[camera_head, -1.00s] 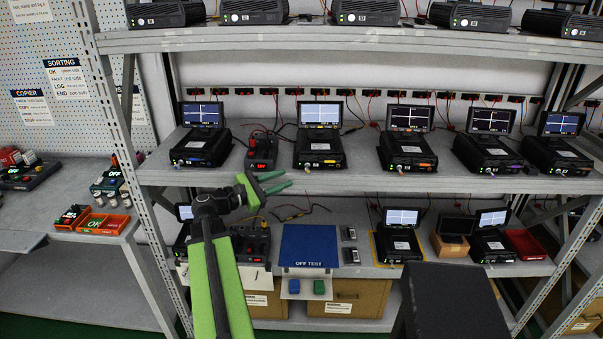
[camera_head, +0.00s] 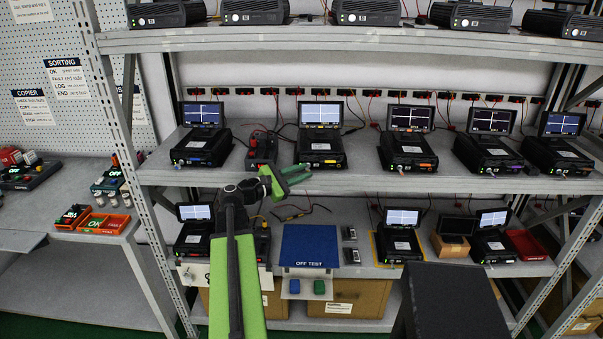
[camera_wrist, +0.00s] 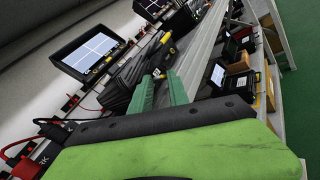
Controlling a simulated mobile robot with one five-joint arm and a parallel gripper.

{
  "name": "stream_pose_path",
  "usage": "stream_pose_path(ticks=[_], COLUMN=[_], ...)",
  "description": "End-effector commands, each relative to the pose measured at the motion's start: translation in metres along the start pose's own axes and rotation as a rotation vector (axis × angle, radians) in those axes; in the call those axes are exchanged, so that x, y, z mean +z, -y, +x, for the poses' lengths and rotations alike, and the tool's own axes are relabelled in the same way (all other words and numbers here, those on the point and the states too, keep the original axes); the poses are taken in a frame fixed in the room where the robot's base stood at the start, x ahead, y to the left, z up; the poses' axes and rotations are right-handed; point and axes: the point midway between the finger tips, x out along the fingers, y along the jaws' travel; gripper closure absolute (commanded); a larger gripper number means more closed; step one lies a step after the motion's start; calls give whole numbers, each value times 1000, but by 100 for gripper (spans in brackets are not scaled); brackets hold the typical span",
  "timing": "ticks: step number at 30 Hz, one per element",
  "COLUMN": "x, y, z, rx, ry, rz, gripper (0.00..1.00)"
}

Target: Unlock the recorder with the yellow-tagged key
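A black recorder (camera_head: 320,150) with a raised lit screen and a yellow strip on its front stands on the middle shelf. In the wrist view its screen (camera_wrist: 90,50) is at upper left, with its dark ribbed body (camera_wrist: 122,90) just ahead of my fingers and a small yellow mark (camera_wrist: 167,46) at its front. I cannot tell whether that mark is a key tag. My gripper (camera_head: 298,175) is at the middle shelf's front edge, below and left of that recorder.
Similar recorders with blue (camera_head: 203,148), orange (camera_head: 407,152) and purple (camera_head: 488,153) strips share the shelf (camera_head: 365,178). A black supply unit (camera_head: 261,150) stands left of the yellow-strip recorder. The lower shelf holds a blue OFF TEST mat (camera_head: 309,245) and more recorders. Cables hang behind.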

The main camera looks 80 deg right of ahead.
Motion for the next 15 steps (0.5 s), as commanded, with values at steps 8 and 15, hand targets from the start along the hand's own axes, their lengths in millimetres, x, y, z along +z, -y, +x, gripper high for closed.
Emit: stream_pose_path(ticks=[8, 15], x=[1, 8], y=[0, -3], z=[1, 1], rx=[-5, -39], ry=[-4, -61], rz=[4, 51], gripper=[100, 100])
